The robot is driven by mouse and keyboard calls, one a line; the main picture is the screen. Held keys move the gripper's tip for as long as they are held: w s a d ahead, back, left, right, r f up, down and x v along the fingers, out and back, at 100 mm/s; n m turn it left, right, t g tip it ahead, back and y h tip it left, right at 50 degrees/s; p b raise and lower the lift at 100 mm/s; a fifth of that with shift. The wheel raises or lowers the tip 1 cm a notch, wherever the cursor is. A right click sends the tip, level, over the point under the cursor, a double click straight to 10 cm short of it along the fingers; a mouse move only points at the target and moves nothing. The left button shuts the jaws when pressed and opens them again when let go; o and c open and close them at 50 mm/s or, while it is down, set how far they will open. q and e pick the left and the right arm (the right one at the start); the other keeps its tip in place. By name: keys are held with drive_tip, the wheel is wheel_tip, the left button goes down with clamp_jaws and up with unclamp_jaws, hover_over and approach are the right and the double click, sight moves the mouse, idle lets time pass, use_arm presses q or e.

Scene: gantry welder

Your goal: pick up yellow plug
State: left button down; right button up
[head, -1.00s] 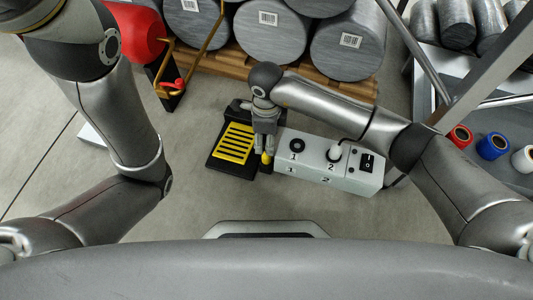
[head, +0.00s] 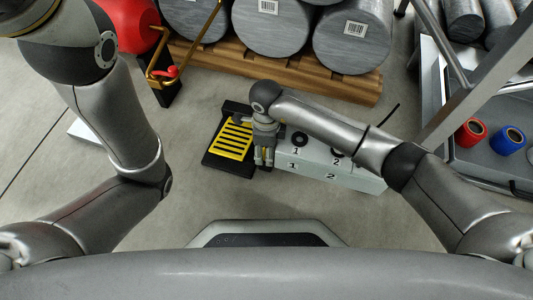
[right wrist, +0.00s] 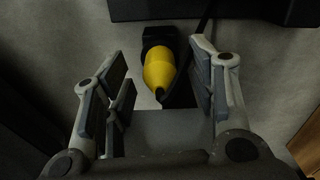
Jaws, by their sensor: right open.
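The yellow plug (right wrist: 158,70) shows in the right wrist view, a yellow rounded body with a black block at its far end. It lies between the two spread fingers of my right gripper (right wrist: 158,75), with gaps on both sides. In the head view my right gripper (head: 264,156) points down between the black tray with yellow slats (head: 235,138) and the white box marked 1 and 2 (head: 310,168). The plug is largely hidden by the gripper there. My left arm shows at the left, but its gripper is out of the picture.
Grey drums (head: 352,35) lie on a wooden pallet (head: 300,78) behind. A red tank (head: 130,22) stands at the upper left. Red and blue reels (head: 507,140) sit on a grey surface at the right.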

drive_tip(key=c, duration=1.1)
